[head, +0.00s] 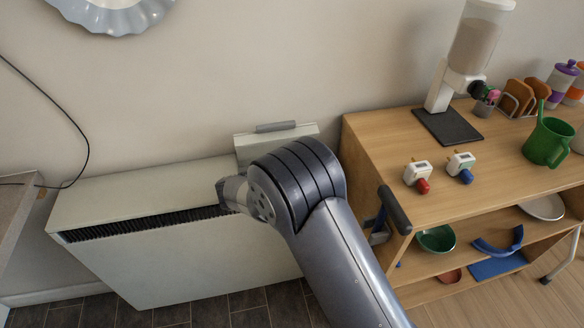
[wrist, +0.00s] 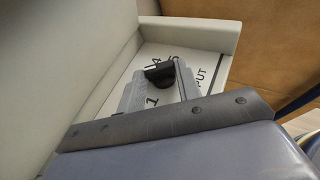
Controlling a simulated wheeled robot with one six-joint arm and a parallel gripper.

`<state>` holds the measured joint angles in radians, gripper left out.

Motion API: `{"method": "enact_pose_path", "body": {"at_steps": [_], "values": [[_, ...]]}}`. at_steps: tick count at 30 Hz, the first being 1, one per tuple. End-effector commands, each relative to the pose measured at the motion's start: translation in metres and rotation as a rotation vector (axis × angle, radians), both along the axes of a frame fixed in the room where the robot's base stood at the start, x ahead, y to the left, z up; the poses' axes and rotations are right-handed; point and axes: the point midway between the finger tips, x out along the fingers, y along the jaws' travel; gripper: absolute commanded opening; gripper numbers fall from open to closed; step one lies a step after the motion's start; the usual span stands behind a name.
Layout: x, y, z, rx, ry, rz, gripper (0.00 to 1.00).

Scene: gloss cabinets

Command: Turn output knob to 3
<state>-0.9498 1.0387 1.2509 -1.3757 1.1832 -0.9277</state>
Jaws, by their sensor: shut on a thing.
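The output knob (wrist: 161,74) is a small black knob on a white panel in the wrist view. Printed digits stand around it, with a 1 below it and a 4 above it. Lettering ending in "PUT" runs to its right, its start hidden. My gripper (wrist: 158,82) is at the knob, its grey fingers shut on it. Which digit the knob points at cannot be told. In the head view my arm covers the knob and fingertips. The knob's panel is at the right end of a white heater (head: 190,262), below its raised lid (head: 277,143).
A wooden shelf unit (head: 385,150) stands close on the right, holding a green jug (head: 548,141), two plug-like devices (head: 418,173) and a dispenser (head: 470,50). A black cable (head: 80,130) hangs at the left wall. Dark floor tiles show below the heater.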

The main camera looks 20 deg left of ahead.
Motion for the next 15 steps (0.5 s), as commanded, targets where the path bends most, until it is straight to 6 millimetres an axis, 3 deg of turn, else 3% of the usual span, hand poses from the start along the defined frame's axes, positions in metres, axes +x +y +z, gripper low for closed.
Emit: {"method": "enact_pose_path", "body": {"at_steps": [15], "values": [[0.0031, 0.0042, 0.0003, 0.0, -0.001, -0.19, 0.1]]}}
